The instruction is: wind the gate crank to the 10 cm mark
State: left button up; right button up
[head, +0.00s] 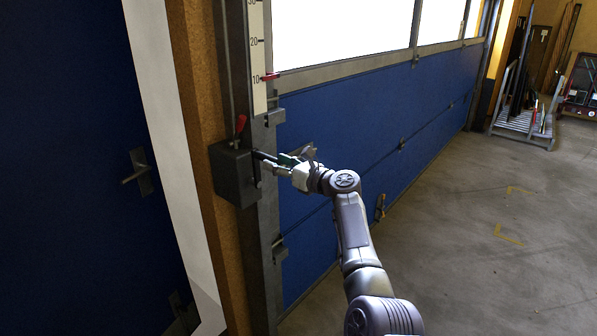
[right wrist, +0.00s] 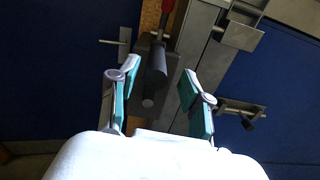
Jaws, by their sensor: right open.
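The grey crank box (head: 232,172) is on the post left of the blue gate (head: 350,125). The crank's dark cylindrical grip (right wrist: 156,66) points toward the right wrist camera. My right gripper (head: 266,161) is at the box; in the wrist view its open green-padded fingers (right wrist: 160,82) stand on either side of the grip. I cannot tell whether they touch it. A white scale (head: 257,55) carries marks 10, 20 and 30. A red pointer (head: 270,77) sits about level with the 10 mark. My left gripper is out of view.
A red-handled lever (head: 240,124) rises from the top of the box, close to the gripper. A blue door with a handle (head: 137,174) is at the left. Metal brackets (head: 275,117) stick out beside the post. Racks stand far right; the floor between is clear.

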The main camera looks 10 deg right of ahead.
jog(key=v, duration=0.7)
jog(key=shift+w+d+f, duration=0.1)
jog(key=shift+w, duration=0.05)
jog(key=s+f+n+g+h+b, duration=0.1)
jog(key=s+f+n+g+h, duration=0.2)
jog(key=f, duration=1)
jog(key=s+f+n+g+h, duration=0.1)
jog(key=s+f+n, duration=0.25)
jog(key=f, duration=1.05)
jog(key=s+f+n+g+h+b, duration=0.15)
jog(key=s+f, duration=0.35)
jog(key=f, duration=0.8)
jog(key=s+d+f+n+g+h, duration=0.15)
jog(key=s+f+n, duration=0.25)
jog(key=s+f, duration=0.45)
jog(key=s+d+f+n+g+h, duration=0.15)
jog(key=s+f+n, duration=0.25)
jog(key=s+f, duration=0.5)
jog(key=s+f+n+g, duration=0.1)
jog(key=s+f+n, duration=0.4)
jog(key=s, duration=0.8)
jog(key=s+d+f+n+g+h, duration=0.1)
jog(key=s+f+n, duration=0.4)
jog(key=s, duration=0.8)
jog(key=s+d+f+n+g+h+b, duration=0.1)
jog(key=s+f+n+g, duration=0.2)
jog(key=s, duration=1)
notch_tip(320, 180, down, 4)
jog(key=n, duration=0.3)
jog(key=shift+d, duration=0.25)
